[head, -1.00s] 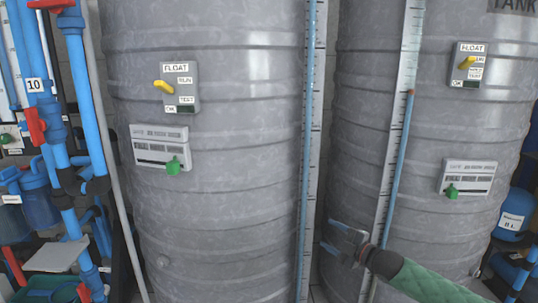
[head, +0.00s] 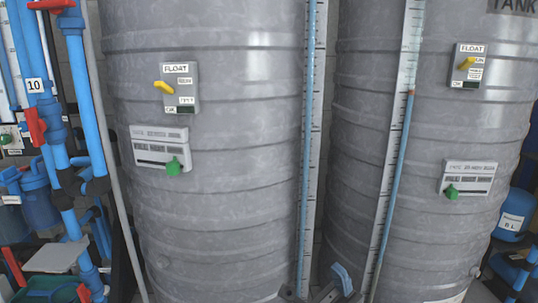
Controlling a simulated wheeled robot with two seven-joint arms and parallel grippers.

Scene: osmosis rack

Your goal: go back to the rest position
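My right gripper (head: 332,288) shows only in part at the bottom edge of the head view, low in front of the gap between the two grey tanks. A blue fingertip and some dark parts are visible; the rest is cut off by the frame, so I cannot tell how far apart its fingers are. I see nothing held in it. My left gripper is not in view.
Two ribbed grey tanks, left (head: 225,235) and right (head: 440,235), fill the view. Each carries a float switch box, left (head: 181,88) and right (head: 467,65), and a panel with a green knob. Blue pipes (head: 85,90) with red valves stand at the left.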

